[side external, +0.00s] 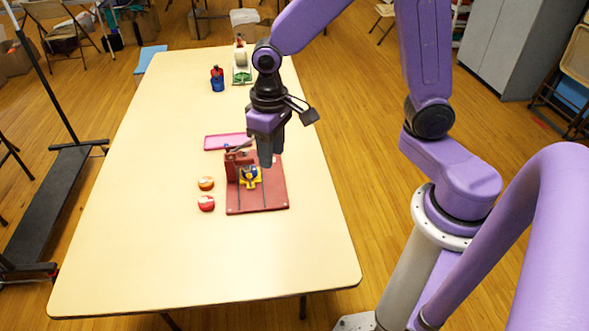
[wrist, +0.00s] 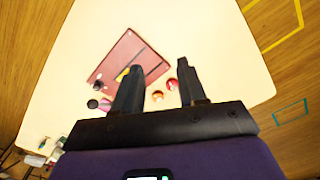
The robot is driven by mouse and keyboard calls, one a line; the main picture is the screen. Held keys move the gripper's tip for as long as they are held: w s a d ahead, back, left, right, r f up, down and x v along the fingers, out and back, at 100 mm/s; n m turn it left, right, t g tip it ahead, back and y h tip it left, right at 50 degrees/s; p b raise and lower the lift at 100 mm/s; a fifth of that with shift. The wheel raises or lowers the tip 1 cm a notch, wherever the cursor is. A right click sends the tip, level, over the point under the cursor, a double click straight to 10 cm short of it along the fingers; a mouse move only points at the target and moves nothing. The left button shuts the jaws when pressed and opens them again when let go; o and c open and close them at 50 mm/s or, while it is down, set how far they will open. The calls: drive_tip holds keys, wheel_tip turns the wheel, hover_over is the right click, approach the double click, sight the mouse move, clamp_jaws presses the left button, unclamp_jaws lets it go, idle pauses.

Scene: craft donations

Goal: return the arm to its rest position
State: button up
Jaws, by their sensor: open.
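My gripper (side external: 268,158) hangs above the long cream table, pointing down over the back part of a dark red board. Its fingers are apart in the wrist view (wrist: 160,70), with nothing seen held between them. The red board (side external: 273,196) lies flat on the table and carries an upright red block, thin rods and a small yellow and blue piece (side external: 250,177). The gripper partly covers the board's back edge in the side view. The board also shows in the wrist view (wrist: 120,58), beyond the fingers.
An orange round item (side external: 206,183) and a red one (side external: 206,203) lie left of the board. A pink tray (side external: 225,142) lies behind it. A blue container (side external: 217,84) and a green-based item (side external: 241,76) stand farther back. The front of the table (side external: 200,265) is clear.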

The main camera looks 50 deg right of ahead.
drive_tip(key=s+d+r+n, duration=0.2)
drive_tip(key=s+n, duration=0.3)
drive_tip(key=s, duration=0.4)
drive_tip(key=s+d+r+n, duration=0.2)
drive_tip(key=s+n, duration=0.3)
drive_tip(key=s, duration=0.5)
drive_tip(key=shift+s+d+r, duration=0.3)
drive_tip(key=shift+d+r, duration=0.05)
drive_tip(key=shift+d, duration=0.35)
drive_tip(key=shift+c, duration=0.2)
drive_tip(key=m+t+h, duration=0.1)
drive_tip(key=m+t, duration=0.2)
drive_tip(key=m, duration=1.2)
hover_over(250, 174)
wheel_tip(250, 174, down, 18)
drive_tip(key=shift+s+a, duration=0.1)
drive_tip(key=shift+f, duration=3.55)
